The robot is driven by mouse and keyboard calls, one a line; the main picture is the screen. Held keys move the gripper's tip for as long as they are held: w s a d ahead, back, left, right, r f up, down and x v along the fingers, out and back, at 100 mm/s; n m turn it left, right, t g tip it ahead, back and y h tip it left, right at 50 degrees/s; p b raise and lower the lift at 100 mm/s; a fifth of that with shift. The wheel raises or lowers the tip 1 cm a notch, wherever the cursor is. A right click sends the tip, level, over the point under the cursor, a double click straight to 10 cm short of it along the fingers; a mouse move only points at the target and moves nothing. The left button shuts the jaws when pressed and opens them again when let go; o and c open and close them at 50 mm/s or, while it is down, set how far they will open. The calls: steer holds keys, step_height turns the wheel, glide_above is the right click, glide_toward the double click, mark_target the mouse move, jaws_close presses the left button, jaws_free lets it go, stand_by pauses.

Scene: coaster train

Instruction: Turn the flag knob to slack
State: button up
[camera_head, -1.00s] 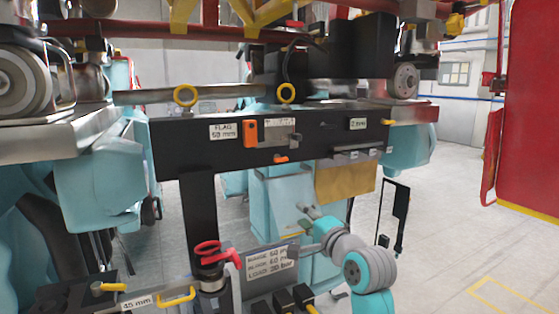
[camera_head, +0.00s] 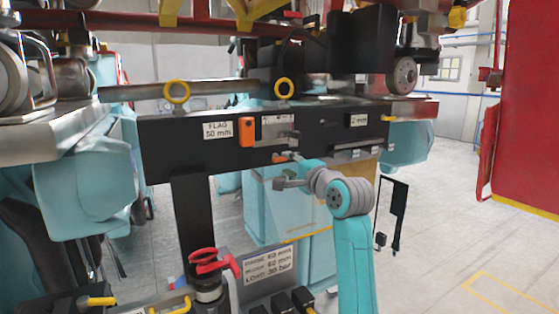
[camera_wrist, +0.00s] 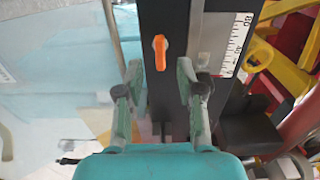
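A small orange knob (camera_head: 280,158) sits on the lower edge of the black bar (camera_head: 180,145). In the wrist view, an orange knob (camera_wrist: 160,52) shows just beyond the fingertips, its lever lying along the bar's length-wise view. My gripper (camera_head: 284,172) is close below and in front of the knob in the head view. In the wrist view my gripper (camera_wrist: 159,72) is open, with one finger on each side of the knob's line and nothing between them. A larger orange block (camera_head: 247,131) is on the bar beside the "FLAG 50 mm" label (camera_head: 217,130).
A ruler scale (camera_wrist: 235,45) is on the metal plate beside the knob. Yellow rings (camera_head: 177,91) stand above the bar. A red handle (camera_head: 212,262) and a load label plate (camera_head: 267,263) are below. A red panel (camera_head: 525,100) stands right, with open floor before it.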

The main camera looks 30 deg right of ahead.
mark_target(281, 160)
steer(key=shift+w+a, duration=0.1)
steer(key=shift+w, duration=2.7)
jaws_close()
